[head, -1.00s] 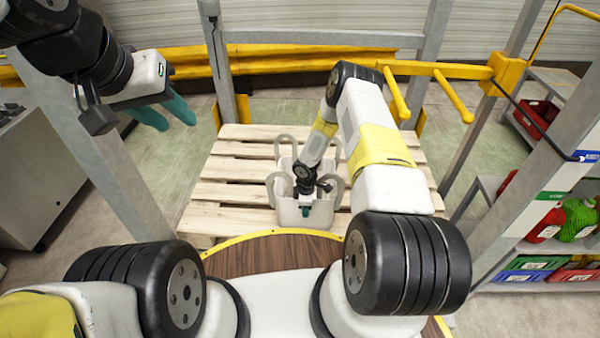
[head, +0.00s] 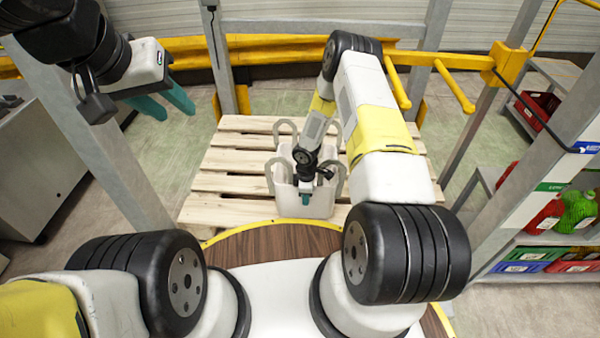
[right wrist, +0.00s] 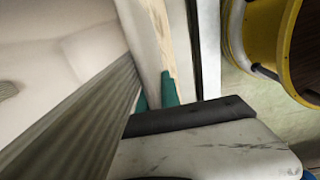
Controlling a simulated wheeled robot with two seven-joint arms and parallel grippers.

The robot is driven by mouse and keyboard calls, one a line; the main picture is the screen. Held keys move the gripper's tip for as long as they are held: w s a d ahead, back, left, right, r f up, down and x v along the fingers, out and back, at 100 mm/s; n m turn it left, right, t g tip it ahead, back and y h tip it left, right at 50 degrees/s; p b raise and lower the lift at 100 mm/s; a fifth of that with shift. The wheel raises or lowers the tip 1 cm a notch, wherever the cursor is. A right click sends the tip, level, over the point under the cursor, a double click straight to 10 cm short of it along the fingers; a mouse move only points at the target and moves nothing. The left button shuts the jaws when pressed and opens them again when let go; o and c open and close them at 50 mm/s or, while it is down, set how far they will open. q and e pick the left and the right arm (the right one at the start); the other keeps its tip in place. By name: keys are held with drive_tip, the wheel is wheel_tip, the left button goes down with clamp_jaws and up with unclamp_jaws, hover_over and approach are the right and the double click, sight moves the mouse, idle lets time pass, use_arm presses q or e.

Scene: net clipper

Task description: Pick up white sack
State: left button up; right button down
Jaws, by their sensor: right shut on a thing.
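The white sack (head: 288,205) is an open-topped bag with tall looped handles, standing upright on the wooden pallet (head: 232,165). My right gripper (head: 306,197) points down at its near side and is shut on the sack's near wall. In the right wrist view the teal fingertips (right wrist: 157,92) sit on both sides of the pale sack wall (right wrist: 150,45). A gap between the sack's bottom and the pallet cannot be made out. My left gripper (head: 166,106) is open and empty, high at the upper left, away from the sack.
A round wooden top with a yellow rim (head: 250,240) lies just in front of the pallet. Grey posts and a yellow rail (head: 270,52) stand behind. Shelves with coloured bins (head: 525,255) are at right, a grey cabinet (head: 40,175) at left. Most of the pallet is bare.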

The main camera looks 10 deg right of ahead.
drive_tip(key=s+a+r, duration=0.1)
drive_tip(key=s+a, duration=0.1)
drive_tip(key=s, duration=1.2)
drive_tip(key=shift+s+r, duration=0.15)
drive_tip(key=shift+r, duration=0.05)
drive_tip(key=shift+a, duration=0.15)
